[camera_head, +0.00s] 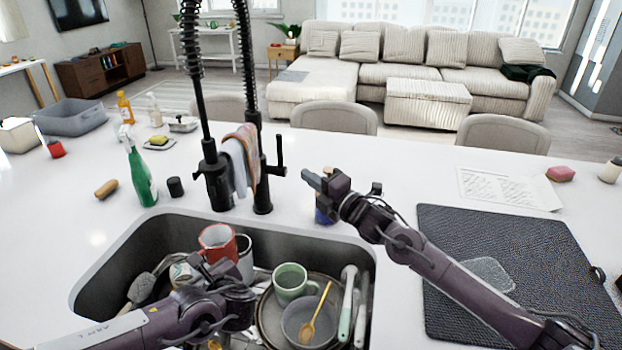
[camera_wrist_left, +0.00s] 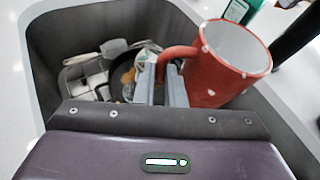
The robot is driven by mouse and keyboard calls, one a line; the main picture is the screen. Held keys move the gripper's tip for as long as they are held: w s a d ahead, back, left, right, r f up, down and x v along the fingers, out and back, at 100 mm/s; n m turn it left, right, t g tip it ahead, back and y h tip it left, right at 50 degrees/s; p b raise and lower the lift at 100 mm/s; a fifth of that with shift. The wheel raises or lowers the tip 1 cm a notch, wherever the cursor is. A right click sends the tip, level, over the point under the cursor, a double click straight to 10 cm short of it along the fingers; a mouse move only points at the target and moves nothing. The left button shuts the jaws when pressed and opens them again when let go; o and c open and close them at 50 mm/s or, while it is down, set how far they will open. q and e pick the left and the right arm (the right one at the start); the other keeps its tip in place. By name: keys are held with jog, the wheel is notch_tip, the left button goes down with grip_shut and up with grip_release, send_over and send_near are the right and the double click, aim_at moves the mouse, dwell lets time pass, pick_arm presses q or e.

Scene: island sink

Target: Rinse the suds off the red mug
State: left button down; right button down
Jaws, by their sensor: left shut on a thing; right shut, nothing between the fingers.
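The red mug (camera_head: 218,242) is in the sink (camera_head: 100,285), near its back wall, below the faucet. In the left wrist view the red mug (camera_wrist_left: 222,65) shows its open rim and a few small white spots on its side. My left gripper (camera_wrist_left: 163,85) is shut on the mug's handle. In the head view my left gripper (camera_head: 215,275) partly covers the mug's lower part. The black faucet (camera_head: 262,185) stands behind the sink, with its lever (camera_head: 280,155) on the right; no water stream shows. My right gripper (camera_head: 322,182) is shut and empty, right of the lever.
The sink holds a green mug (camera_head: 290,283), a grey bowl with a wooden spoon (camera_head: 318,315) and other dishes. A green spray bottle (camera_head: 140,175) stands left of the faucet, and a cloth (camera_head: 240,165) hangs on it. A dark mat (camera_head: 510,260) lies at right.

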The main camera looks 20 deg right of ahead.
pick_arm(q)
jog(key=s+a, duration=0.4)
jog(key=a, duration=0.2)
jog(key=shift+s+p, duration=0.2)
jog(key=shift+p, duration=0.25)
jog(key=shift+r, duration=0.1)
dwell(1.1)
jog(key=s+a+r+p, duration=0.2)
jog(key=s+a+r, duration=0.1)
jog(key=a+r, duration=0.1)
dwell(0.5)
dwell(1.2)
